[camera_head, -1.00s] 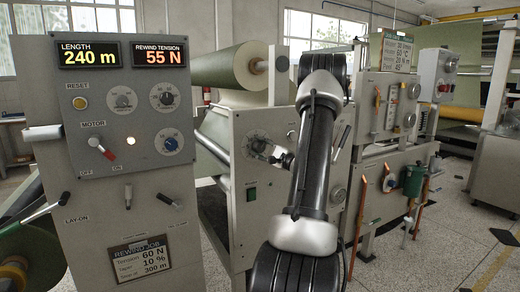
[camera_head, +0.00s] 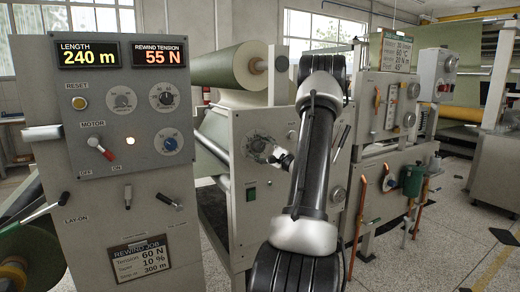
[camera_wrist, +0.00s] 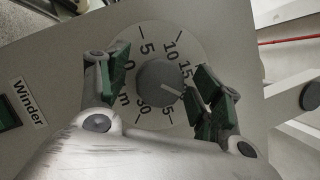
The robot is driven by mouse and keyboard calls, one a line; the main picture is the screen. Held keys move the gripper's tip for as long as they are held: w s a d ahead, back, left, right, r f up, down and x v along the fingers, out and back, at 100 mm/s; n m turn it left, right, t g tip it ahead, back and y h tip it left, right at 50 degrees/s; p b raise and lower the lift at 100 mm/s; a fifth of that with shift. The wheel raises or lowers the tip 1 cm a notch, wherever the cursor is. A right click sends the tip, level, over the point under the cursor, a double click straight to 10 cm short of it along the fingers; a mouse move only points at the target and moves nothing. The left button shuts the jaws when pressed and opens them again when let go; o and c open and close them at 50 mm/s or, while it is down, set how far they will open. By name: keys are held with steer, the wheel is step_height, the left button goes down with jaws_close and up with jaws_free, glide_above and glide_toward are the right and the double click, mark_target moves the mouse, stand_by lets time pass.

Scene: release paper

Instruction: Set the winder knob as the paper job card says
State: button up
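The winder knob (camera_wrist: 158,82) is a round grey knob on a white numbered dial marked in m, beside a Winder label (camera_wrist: 28,103). Its white mark points right and slightly down, below the 15; the right finger hides part of the scale there. My gripper (camera_wrist: 157,88) is open, with one green-padded finger on each side of the knob and gaps visible. In the head view, the winder dial (camera_head: 254,138) is partly covered by my gripper. A job card (camera_head: 396,52) stands on the machine at the right; its small lines seem to include 60 °C and 20 N.
A rewind panel (camera_head: 100,180) at the left carries its own knobs, displays reading 240 m and 55 N, and a rewind job card (camera_head: 141,258). A green button (camera_head: 251,194) is below the winder dial. A paper roll (camera_head: 230,68) is above.

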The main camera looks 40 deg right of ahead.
steer(key=v, duration=1.2)
stand_by(0.4)
